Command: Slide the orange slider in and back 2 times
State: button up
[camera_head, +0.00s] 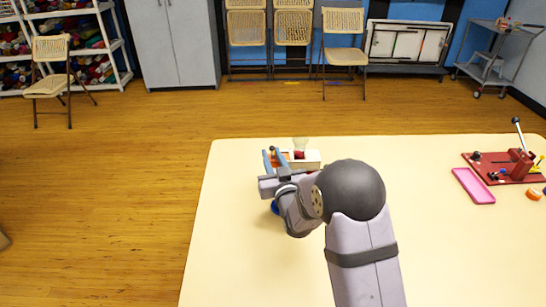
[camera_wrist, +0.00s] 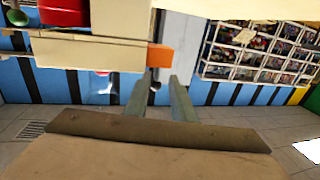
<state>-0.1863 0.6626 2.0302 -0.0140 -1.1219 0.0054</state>
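A small cream box (camera_head: 312,160) stands on the table just beyond and right of my gripper (camera_head: 274,158), partly hidden by my arm. In the wrist view the box (camera_wrist: 90,52) has an orange slider (camera_wrist: 159,56) at its right end. My gripper (camera_wrist: 158,92) has its two blue-grey fingers apart, with a gap between them. A small dark knob (camera_wrist: 155,86) shows in that gap. The orange slider appears just past the fingertips; I cannot tell whether they touch it. Nothing is clearly held.
A red board with a lever (camera_head: 519,165) and a pink tray (camera_head: 473,186) lie at the table's right, near an orange ring (camera_head: 534,194). The table's left front (camera_head: 235,265) is clear.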

jog(key=shift+s, duration=0.1)
jog(key=s+d+b, duration=0.1)
jog(key=s, duration=0.6)
jog(key=shift+d, duration=0.25)
dwell(0.5)
